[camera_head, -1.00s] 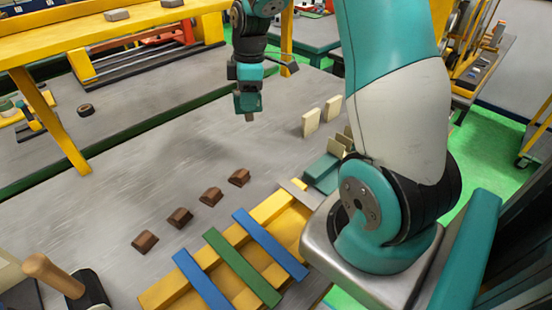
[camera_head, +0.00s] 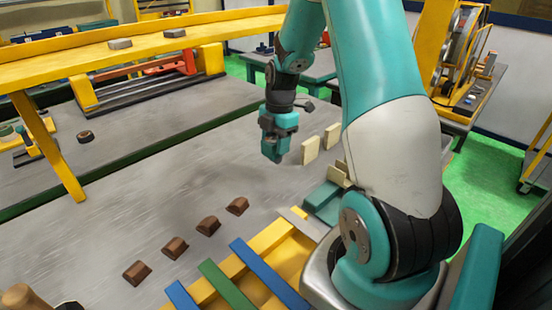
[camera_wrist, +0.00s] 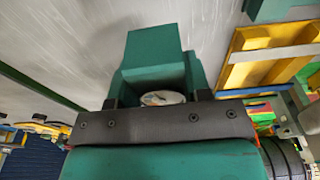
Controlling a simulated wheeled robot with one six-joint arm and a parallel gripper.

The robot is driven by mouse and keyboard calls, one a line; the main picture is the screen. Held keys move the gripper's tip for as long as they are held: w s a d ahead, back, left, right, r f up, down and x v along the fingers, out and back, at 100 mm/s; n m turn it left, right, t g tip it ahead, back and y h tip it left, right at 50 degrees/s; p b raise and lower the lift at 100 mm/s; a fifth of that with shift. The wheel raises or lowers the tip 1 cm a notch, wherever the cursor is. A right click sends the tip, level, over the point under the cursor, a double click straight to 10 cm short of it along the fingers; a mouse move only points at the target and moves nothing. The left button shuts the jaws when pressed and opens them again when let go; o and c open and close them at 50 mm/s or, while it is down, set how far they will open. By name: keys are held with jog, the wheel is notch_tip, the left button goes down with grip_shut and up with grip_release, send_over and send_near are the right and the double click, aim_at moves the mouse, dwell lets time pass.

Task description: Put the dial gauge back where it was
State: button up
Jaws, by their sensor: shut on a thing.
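My gripper (camera_head: 274,152) hangs over the grey bench in the head view, just left of two cream blocks. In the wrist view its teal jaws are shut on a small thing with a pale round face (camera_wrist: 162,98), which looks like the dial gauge. Only that face shows; the jaws hide the rest. In the head view the held thing cannot be made out. I cannot tell the gripper's exact height above the bench.
Two cream blocks (camera_head: 311,150) stand upright right of my gripper. Several brown blocks (camera_head: 174,247) lie in a row nearer. A yellow frame with blue and green bars (camera_head: 226,286) is at the front. A yellow raised beam (camera_head: 140,54) runs behind. The middle of the bench (camera_head: 120,215) is clear.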

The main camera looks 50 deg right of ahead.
aim_at(276, 162)
notch_tip(276, 162, down, 6)
jog(key=shift+r, duration=0.1)
dwell(0.4)
jog(key=shift+f, duration=0.7)
jog(key=o, duration=0.9)
jog(key=shift+r, duration=0.15)
